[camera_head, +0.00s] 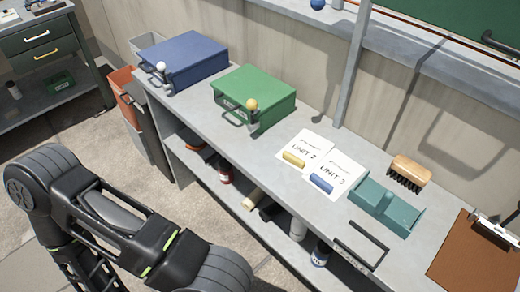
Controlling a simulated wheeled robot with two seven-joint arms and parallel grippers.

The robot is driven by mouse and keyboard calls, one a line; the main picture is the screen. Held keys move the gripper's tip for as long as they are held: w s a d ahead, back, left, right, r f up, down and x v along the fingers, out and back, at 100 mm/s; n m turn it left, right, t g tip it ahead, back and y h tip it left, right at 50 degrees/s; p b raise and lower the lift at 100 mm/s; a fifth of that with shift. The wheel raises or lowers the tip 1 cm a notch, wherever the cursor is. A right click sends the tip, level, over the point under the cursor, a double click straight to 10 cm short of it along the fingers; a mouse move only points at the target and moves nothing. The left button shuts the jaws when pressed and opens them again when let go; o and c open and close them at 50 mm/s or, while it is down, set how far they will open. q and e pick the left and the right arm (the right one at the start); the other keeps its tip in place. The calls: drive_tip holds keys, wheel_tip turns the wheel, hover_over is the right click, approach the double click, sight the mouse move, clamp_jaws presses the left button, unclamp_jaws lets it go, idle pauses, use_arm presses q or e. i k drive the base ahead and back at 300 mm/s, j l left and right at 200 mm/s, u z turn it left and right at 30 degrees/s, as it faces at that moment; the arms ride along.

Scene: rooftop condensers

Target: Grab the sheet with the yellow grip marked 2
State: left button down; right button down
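The sheet marked UNIT 2 (313,143) is white and lies flat on the grey workbench. Its yellow grip (293,160) sits at its near edge. A second white sheet marked UNIT 3 (346,167) lies to its right, close beside it, with a blue grip (321,183) at its near edge. My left arm's dark links cross the lower left of the view, in front of the bench and apart from both sheets. Neither of my grippers shows in the view.
A green case (268,88) and a blue case (190,55) stand left of the sheets. A teal tray (402,213), a wooden brush (411,168) and a brown clipboard (470,262) lie to the right. A grey post (352,65) rises behind the sheets. Cylinders fill the lower shelf.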

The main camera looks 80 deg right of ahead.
sight(303, 154)
drive_tip(key=z, duration=5.6)
drive_tip(key=k+j, duration=0.4)
drive_tip(key=k, duration=0.2)
drive_tip(key=k+j, duration=0.35)
drive_tip(key=k, duration=0.2)
